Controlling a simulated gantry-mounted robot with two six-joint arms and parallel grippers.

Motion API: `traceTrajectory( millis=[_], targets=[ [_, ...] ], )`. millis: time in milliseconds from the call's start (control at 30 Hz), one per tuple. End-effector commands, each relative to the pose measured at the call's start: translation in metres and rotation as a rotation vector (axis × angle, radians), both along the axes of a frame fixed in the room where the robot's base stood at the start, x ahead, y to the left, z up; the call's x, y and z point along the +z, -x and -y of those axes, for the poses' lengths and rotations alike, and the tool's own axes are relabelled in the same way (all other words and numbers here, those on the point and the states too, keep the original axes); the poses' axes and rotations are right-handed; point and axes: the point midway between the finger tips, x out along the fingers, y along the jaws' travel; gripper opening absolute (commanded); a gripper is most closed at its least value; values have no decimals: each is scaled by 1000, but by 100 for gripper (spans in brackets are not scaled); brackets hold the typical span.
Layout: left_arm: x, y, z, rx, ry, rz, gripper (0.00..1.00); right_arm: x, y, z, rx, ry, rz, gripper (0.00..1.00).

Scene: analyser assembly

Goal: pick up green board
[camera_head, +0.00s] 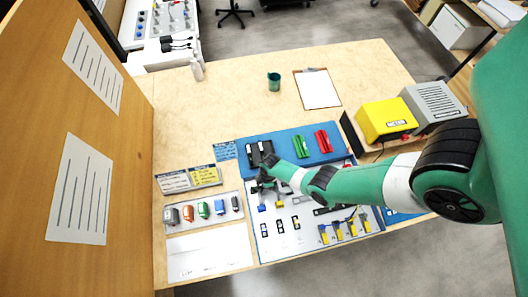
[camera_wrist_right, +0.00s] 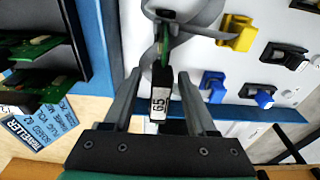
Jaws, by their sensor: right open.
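A small green board (camera_wrist_right: 163,50) stands edge-on in the right wrist view, with a black part labelled "G5" (camera_wrist_right: 160,100) at its near end. My right gripper (camera_wrist_right: 158,88) is open, with one finger on each side of this part. I cannot tell whether either finger touches it. In the head view my right gripper (camera_head: 264,182) is over the white panel just below the blue mat, and it hides the board there. My left gripper is not in view.
More green boards (camera_wrist_right: 35,50) sit in black holders on the blue mat (camera_head: 231,172). Green (camera_head: 300,146) and red (camera_head: 323,141) blocks stand there too. Yellow, blue and black connectors lie on the white panel.

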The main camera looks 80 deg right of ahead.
Motion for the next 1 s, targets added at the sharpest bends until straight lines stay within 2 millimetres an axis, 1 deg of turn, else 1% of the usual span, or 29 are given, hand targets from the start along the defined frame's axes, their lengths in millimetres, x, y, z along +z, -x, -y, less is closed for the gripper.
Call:
traceTrajectory(
  millis=[33, 200, 267, 300, 367, 500, 533, 1000],
  targets=[
    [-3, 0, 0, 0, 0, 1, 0, -3, -1, 0, 0, 1, 0, 57],
    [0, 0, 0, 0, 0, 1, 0, 0, 0, 0, 0, 0, 0, 57],
    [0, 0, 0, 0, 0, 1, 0, 0, 0, 0, 0, 0, 0, 47],
    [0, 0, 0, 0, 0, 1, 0, 0, 0, 0, 0, 0, 0, 40],
    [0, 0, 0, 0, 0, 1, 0, 0, 0, 0, 0, 0, 0, 29],
    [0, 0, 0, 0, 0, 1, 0, 0, 0, 0, 0, 0, 0, 4],
    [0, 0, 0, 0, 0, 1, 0, 0, 0, 0, 0, 0, 0, 0],
    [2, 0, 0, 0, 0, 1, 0, 2, 0, 0, 0, 0, 0, 0]
  ],
)
